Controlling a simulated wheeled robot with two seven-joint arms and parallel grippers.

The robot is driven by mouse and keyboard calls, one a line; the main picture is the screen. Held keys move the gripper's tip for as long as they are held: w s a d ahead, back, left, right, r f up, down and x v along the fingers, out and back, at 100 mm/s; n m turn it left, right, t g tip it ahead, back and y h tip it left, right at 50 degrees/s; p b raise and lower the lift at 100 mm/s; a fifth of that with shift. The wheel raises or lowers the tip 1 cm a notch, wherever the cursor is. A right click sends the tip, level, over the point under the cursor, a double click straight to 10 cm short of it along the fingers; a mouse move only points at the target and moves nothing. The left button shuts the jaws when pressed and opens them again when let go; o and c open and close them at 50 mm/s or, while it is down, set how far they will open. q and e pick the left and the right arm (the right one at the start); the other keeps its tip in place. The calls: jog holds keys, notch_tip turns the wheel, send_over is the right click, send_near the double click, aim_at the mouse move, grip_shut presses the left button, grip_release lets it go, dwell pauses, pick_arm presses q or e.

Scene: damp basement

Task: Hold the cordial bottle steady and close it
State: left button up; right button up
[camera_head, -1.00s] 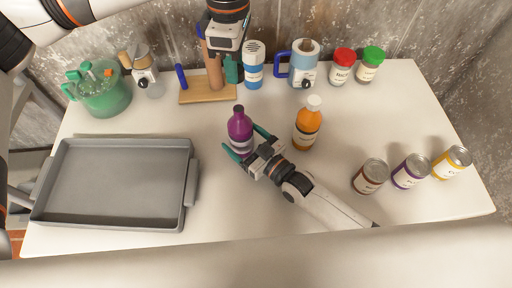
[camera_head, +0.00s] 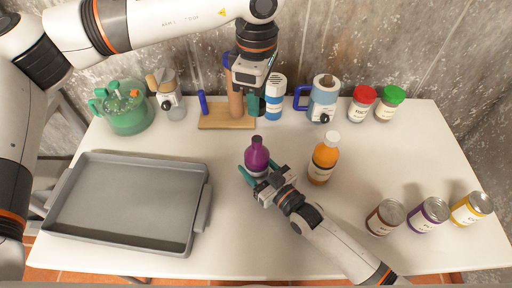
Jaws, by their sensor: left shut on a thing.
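A purple bottle (camera_head: 257,157) with a pale label stands upright near the middle of the table; I take it for the cordial bottle. Whether its top is open or capped is too small to tell. My right gripper (camera_head: 262,177) comes in low from the right, its teal fingers on either side of the bottle's lower part. I cannot tell whether they press on it.
An orange bottle (camera_head: 324,160) with a white cap stands right of the purple one. A grey tray (camera_head: 130,205) is at left. Several cans (camera_head: 428,214) stand at right.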

aim_at(256, 139)
pick_arm(q)
notch_tip(256, 139, down, 6)
jog(key=m, duration=0.5)
jog(key=shift+m, duration=0.3)
jog(key=shift+f, duration=0.1)
jog(key=shift+f, duration=1.4)
jog(key=shift+f, duration=0.1)
jog(key=shift+f, duration=0.5)
jog(key=shift+f, duration=0.25)
